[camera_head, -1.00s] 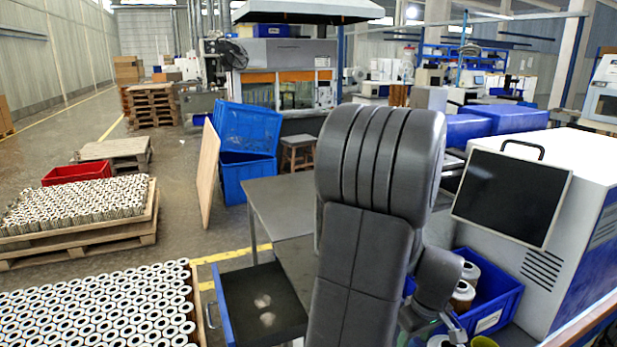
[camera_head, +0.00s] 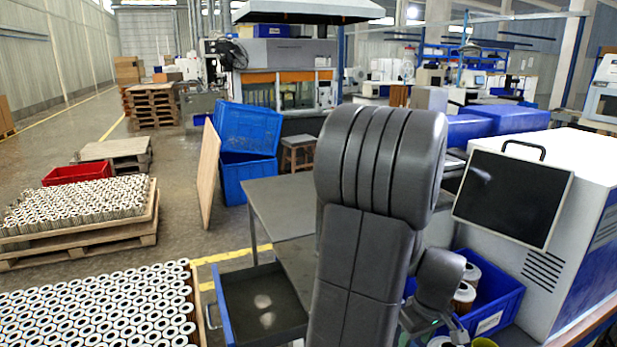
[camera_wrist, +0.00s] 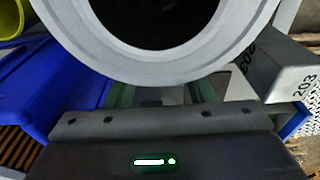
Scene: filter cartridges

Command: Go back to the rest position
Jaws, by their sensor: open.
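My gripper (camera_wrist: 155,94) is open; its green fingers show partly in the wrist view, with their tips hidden. The pale ring end of a filter cartridge (camera_wrist: 253,38), with a dark round hole, fills the top of that view, very close to the camera. It covers part of the fingers; I cannot tell whether they touch it. In the head view my dark arm stands folded in the middle, and my gripper is low at its right, mostly hidden. A whitish cartridge (camera_head: 441,342) shows beside it at the bottom edge.
A blue crate (camera_head: 507,309) holding cartridges (camera_head: 463,297) stands right of my arm, beside a white machine with a dark screen (camera_head: 512,196). A yellow-green cup (camera_head: 484,342) is at the bottom edge. An open drawer (camera_head: 258,312) and grey table (camera_head: 285,205) are left. Cartridge pallets stand farther left.

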